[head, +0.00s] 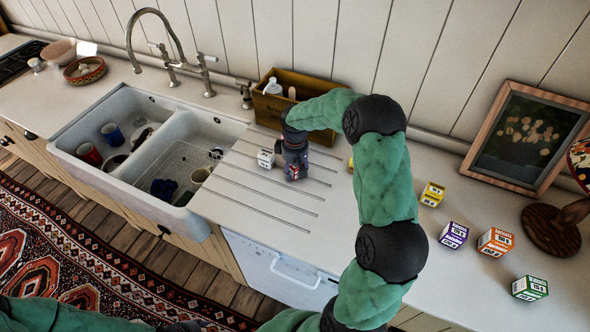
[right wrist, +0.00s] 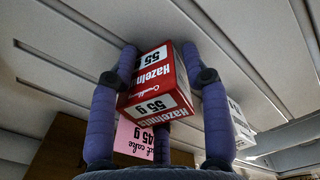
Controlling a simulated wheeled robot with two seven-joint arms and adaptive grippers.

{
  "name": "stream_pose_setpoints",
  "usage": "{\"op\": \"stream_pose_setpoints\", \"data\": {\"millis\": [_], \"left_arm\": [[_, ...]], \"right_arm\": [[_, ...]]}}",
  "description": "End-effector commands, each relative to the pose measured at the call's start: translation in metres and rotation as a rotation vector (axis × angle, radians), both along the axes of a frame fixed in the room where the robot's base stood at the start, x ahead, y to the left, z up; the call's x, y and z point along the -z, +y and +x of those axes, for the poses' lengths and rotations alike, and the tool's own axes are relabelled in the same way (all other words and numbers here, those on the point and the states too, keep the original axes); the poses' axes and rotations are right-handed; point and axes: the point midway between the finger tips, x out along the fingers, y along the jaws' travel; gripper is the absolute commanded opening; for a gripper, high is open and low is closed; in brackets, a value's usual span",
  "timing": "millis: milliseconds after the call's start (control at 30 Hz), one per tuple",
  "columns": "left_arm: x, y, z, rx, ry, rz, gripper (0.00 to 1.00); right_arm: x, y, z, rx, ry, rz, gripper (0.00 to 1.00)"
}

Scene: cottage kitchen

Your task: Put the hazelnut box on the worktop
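The hazelnut box (right wrist: 155,85) is red with white label panels and fills the middle of the right wrist view. My right gripper (right wrist: 158,62) has its purple fingers closed against the box's sides. In the head view the right gripper (head: 294,165) points down over the grooved drainboard, and only a small red patch of the box (head: 293,176) shows between the fingers. Whether the box touches the surface or hangs just above it, I cannot tell. The worktop (head: 420,235) runs right from the drainboard. My left gripper does not show; only part of its arm is at the bottom left.
A white box (head: 265,158) stands just left of the right gripper. A pink box (right wrist: 130,140) is close by. Yellow (head: 432,194), purple (head: 453,235), orange (head: 495,242) and green (head: 529,288) boxes stand on the worktop. A wooden crate (head: 262,108) is behind; the sink (head: 125,165) is left.

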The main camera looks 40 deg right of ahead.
Motion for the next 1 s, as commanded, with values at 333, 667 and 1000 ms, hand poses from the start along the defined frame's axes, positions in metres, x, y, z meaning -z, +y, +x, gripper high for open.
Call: {"op": "stream_pose_setpoints", "data": {"millis": [333,667,1000], "left_arm": [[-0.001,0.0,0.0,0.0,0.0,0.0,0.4],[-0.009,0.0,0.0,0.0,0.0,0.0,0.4],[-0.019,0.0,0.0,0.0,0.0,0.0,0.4]], "right_arm": [[-0.001,0.0,0.0,0.0,0.0,0.0,0.65],[-0.04,0.0,0.001,0.0,-0.004,-0.001,0.65],[-0.103,0.0,0.001,0.0,-0.003,-0.001,0.65]]}}
